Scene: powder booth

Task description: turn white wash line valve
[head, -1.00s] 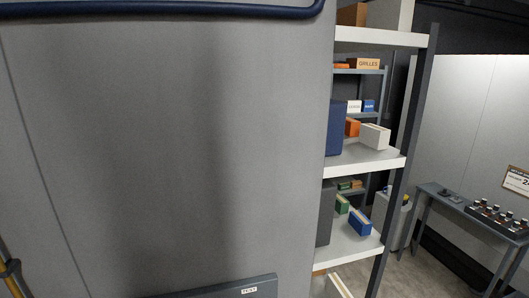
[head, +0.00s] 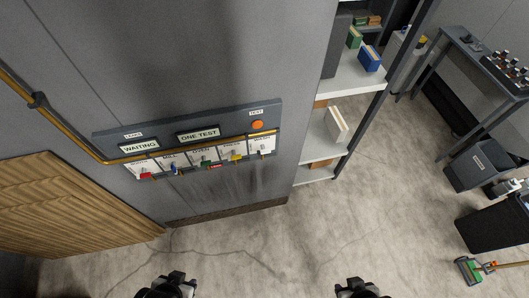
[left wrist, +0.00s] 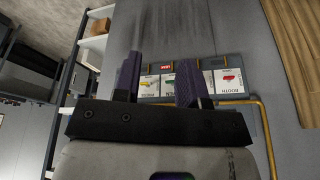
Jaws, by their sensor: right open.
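My left gripper (head: 168,286) is low in the head view, away from the panel. In the left wrist view its fingers (left wrist: 158,80) are apart and empty; the pale handle is not discernible there. My right gripper (head: 360,288) is open, at the bottom edge.
The panel has WAITING (head: 140,146) and ONE TEST (head: 199,135) signs and an orange button (head: 257,125). A yellow pipe (head: 75,135) runs along it. Shelving (head: 345,85) stands right of the wall, a slatted wooden panel (head: 70,205) left. The floor before the panel is clear.

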